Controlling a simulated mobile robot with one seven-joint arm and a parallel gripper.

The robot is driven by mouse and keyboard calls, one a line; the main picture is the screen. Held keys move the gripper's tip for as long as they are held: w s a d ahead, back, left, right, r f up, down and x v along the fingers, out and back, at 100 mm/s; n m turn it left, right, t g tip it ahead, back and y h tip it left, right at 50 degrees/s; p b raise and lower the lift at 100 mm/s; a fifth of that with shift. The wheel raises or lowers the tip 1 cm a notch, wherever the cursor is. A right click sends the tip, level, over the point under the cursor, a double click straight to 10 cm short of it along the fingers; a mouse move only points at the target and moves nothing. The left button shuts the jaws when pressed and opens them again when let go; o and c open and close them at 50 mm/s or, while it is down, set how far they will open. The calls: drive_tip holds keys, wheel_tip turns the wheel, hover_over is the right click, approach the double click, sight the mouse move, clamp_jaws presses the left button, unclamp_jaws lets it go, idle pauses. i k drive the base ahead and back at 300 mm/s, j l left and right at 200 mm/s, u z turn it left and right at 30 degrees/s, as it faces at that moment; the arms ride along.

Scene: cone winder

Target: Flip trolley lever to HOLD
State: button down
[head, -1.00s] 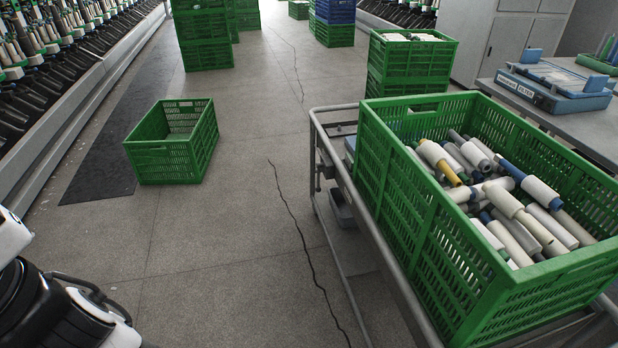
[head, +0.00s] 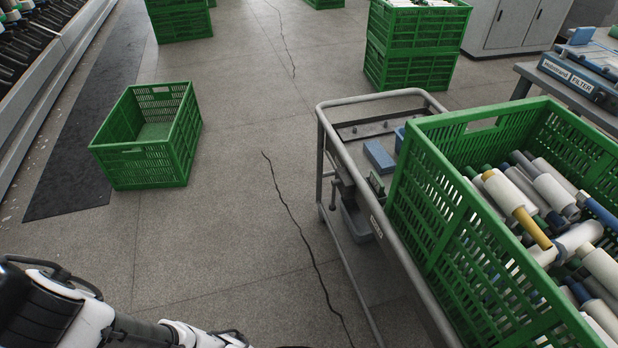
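The grey metal trolley (head: 330,112) stands at the right with a green crate on it. A small dark fitting (head: 343,182) sits on its left side below the top rail. It may be the lever, but it is too small to tell, and I cannot read its setting. A small pale label (head: 376,228) is on the side rail, its text unreadable. My arm crosses the bottom left corner, well left of the trolley. My gripper is outside the picture.
The green crate (head: 440,205) on the trolley is full of yarn bobbins (head: 510,195). Blue blocks (head: 379,156) lie on the trolley top. An open green crate (head: 130,165) stands on the floor at left. Stacked crates (head: 412,70) stand behind. The floor between is clear, with a crack.

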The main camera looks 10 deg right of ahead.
sight(335, 183)
drive_tip(key=i+j+u, duration=0.1)
drive_tip(key=i, duration=0.7)
drive_tip(key=i+j+u, duration=0.1)
drive_tip(key=i, duration=0.65)
